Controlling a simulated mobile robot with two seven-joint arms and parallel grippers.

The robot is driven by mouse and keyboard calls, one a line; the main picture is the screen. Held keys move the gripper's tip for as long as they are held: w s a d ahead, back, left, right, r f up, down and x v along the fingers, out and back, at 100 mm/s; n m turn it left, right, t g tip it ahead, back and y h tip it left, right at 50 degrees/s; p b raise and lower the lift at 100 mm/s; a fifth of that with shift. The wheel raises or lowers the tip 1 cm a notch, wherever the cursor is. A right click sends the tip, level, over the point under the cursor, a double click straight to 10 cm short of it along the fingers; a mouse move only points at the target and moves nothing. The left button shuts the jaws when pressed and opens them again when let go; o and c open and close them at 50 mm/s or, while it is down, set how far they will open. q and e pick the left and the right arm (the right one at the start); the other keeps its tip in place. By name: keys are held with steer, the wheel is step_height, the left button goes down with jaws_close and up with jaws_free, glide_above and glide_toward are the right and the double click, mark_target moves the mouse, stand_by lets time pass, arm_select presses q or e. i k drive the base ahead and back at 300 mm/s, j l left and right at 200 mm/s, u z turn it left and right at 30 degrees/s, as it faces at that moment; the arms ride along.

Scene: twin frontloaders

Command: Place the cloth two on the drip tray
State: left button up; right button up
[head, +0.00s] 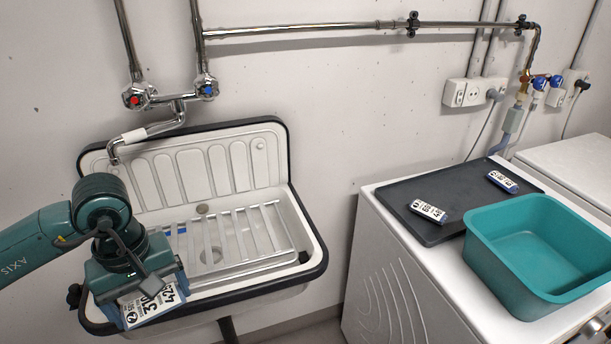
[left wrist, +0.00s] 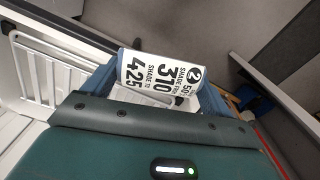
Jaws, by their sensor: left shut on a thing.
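My left gripper (head: 148,282) is shut on cloth two (head: 152,306), a small blue piece with a white printed label. It holds the cloth tilted above the front left edge of the sink. In the left wrist view, cloth two (left wrist: 160,75) shows a "2" in a circle and lies between the blue-grey fingers. A dark flat tray, seemingly the drip tray (head: 405,196), lies on the white machine at the right. Two labelled pieces (head: 428,210) (head: 502,182) lie apart on it. My right gripper is not seen.
A slatted rack (head: 240,238) spans the white sink (head: 300,215), with a bit of blue at its left, partly hidden by my arm. A teal basin (head: 500,262) stands beside the dark tray. A tap (head: 150,131) overhangs the sink. A labelled item (head: 592,328) is cut off bottom right.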

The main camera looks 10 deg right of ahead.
mark_target(456, 206)
steer(key=z, duration=2.25)
steer(key=k+j+z, duration=0.1)
steer(key=j+z, duration=0.15)
steer(key=k+j+z, duration=0.25)
steer(key=k+j, duration=0.15)
steer(key=j, duration=0.2)
steer(key=k+j, duration=0.1)
steer(key=j, duration=0.3)
steer(key=i, duration=1)
